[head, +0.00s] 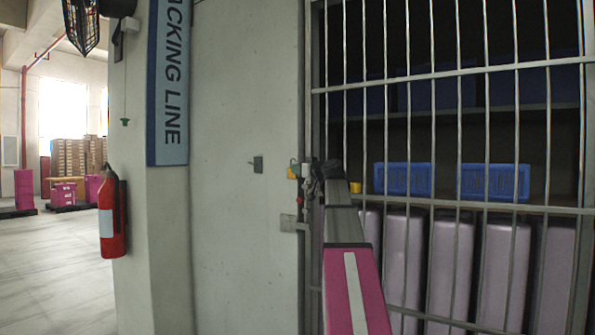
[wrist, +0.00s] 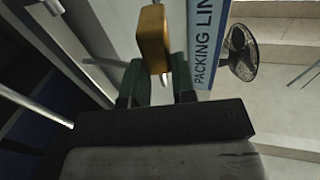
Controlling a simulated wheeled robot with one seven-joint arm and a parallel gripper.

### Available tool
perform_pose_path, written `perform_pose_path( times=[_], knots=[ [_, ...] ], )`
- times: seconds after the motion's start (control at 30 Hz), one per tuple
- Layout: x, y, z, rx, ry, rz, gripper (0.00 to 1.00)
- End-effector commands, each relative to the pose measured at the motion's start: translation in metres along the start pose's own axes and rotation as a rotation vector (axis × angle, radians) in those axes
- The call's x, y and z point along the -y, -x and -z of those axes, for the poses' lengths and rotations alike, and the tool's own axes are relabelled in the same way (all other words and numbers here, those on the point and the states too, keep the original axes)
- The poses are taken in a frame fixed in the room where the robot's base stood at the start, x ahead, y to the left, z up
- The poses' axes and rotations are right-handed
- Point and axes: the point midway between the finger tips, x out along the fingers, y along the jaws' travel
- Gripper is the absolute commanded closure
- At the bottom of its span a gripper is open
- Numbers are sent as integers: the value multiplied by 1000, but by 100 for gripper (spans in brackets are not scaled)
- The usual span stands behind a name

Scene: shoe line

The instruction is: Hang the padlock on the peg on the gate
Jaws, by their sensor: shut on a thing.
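The padlock shows as a yellow-brown block (wrist: 152,38) between the green fingers of my gripper (wrist: 156,78) in the wrist view. My gripper is shut on it. In the head view the padlock is a small orange patch (head: 292,173) at the left of my gripper (head: 304,171), beside the gate's left post. The barred gate (head: 434,205) fills the right of the head view. Its bars (wrist: 35,108) also show at the left of the wrist view. I cannot make out the peg for sure; my arm and gripper cover part of the gate's left edge. The shackle is not clear.
Behind the bars are blue crates (head: 403,180) on a shelf and tall pale purple boxes (head: 447,270). A grey wall (head: 235,240) with a small dark box (head: 258,163) stands left of the gate. A red extinguisher (head: 111,215) hangs further left.

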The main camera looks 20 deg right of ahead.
Motion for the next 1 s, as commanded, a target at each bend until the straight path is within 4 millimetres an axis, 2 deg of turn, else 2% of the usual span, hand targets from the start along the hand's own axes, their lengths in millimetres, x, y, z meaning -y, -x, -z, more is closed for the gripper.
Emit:
perform_pose_path(
  times=[1.0],
  knots=[
    [-52,-14,-3,-1,1,-1,100]
  ],
)
